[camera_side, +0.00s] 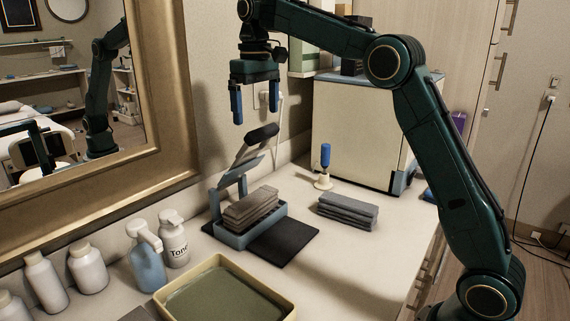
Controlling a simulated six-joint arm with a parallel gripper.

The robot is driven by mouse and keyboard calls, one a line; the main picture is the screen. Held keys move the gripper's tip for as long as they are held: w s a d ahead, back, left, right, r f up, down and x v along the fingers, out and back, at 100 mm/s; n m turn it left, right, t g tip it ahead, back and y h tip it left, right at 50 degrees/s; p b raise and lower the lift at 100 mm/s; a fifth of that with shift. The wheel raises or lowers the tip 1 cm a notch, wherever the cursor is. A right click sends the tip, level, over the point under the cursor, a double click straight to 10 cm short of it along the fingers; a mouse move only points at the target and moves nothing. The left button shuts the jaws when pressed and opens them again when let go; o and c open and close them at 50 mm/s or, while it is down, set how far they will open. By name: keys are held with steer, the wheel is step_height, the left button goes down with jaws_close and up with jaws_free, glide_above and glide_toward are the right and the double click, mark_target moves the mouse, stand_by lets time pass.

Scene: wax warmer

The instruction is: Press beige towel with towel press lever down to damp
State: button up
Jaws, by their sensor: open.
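The towel press (233,239) is a blue tray-like base with an upright at its back left. Its lever (262,136) is raised and tilted up to the right, with a dark grip at the end. A folded beige-grey towel stack (250,206) lies in the base, under the raised press plate. My gripper (256,112) is open and empty, fingers pointing down, just above the lever grip. It appears apart from the lever, though depth is hard to judge.
A dark mat (284,243) lies beside the press. Folded grey towels (347,210) and a blue-handled tool on a stand (324,168) are to the right. A yellow-rimmed tray (286,302) and several bottles (174,240) stand in front. A white cabinet (352,130) is behind.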

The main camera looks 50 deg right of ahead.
steer(key=shift+r, duration=0.95)
steer(key=shift+s+r, duration=0.1)
steer(key=shift+r, duration=0.05)
steer(key=shift+s+a+r, duration=0.2)
steer(key=shift+s+r, duration=0.1)
steer(key=shift+s, duration=0.2)
steer(key=s+a+f+t, duration=0.2)
steer(key=s, duration=1)
steer(key=s+a+f+t, duration=0.2)
steer(key=s+f, duration=0.1)
steer(key=s, duration=0.9)
steer(key=s+f+t, duration=0.1)
steer(key=s+f, duration=0.6)
steer(key=s, duration=0.1)
steer(key=shift+a+f+t, duration=0.25)
steer(key=shift+f+t, duration=0.05)
steer(key=shift+f, duration=0.05)
